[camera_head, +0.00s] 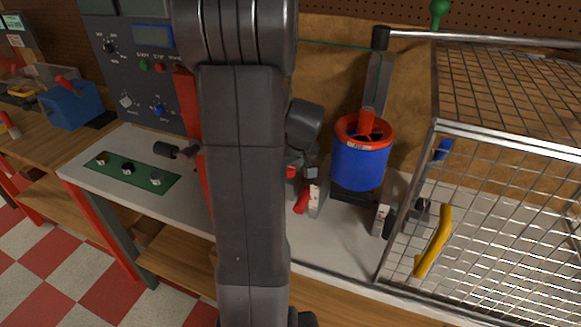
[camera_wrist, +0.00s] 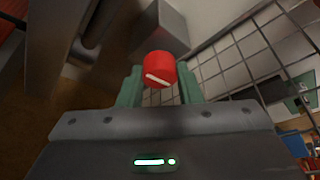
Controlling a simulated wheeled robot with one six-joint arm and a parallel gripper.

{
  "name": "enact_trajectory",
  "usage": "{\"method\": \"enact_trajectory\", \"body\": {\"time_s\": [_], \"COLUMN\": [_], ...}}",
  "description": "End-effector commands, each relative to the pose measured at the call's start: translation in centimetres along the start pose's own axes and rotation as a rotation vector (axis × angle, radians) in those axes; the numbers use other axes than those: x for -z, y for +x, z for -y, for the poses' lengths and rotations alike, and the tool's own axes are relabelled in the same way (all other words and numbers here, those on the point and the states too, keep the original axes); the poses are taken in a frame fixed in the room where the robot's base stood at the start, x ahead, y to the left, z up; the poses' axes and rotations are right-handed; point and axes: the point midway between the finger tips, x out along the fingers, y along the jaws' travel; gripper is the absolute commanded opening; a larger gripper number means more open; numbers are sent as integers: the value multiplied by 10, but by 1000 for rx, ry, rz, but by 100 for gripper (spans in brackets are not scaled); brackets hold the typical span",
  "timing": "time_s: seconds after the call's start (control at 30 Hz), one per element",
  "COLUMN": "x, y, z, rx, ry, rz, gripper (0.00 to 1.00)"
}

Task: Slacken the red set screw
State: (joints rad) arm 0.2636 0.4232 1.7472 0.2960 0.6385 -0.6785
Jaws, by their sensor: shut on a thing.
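The red set screw (camera_wrist: 160,68) is a round red knob with a pale line across its face in the wrist view. My gripper (camera_wrist: 161,84) has its two green fingers on either side of it and is shut on it. The pale line is slightly tilted. In the head view my arm covers much of the middle, and I cannot make out the set screw for certain there. A blue drum with a red rim (camera_head: 360,166) stands on the bench right of my arm, with a red piece (camera_head: 367,121) upright at its top.
A wire cage (camera_head: 485,130) with a yellow handle (camera_head: 434,241) stands at the right. A control panel (camera_head: 140,65) stands at the back left. A green mat (camera_head: 116,166) with several small knobs lies on the white bench top (camera_head: 205,212). Bars of a grid (camera_wrist: 232,62) show close to the right of the fingers.

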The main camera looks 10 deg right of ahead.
Motion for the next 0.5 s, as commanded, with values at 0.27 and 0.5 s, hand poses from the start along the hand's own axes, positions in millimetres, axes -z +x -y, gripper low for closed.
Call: {"method": "enact_trajectory", "body": {"time_s": [0.27, 0.5], "x": [0, 0], "y": [0, 0], "z": [0, 0], "rx": [-1, -1], "ry": [-2, -1], "rz": [0, 0], "gripper": [53, 53]}}
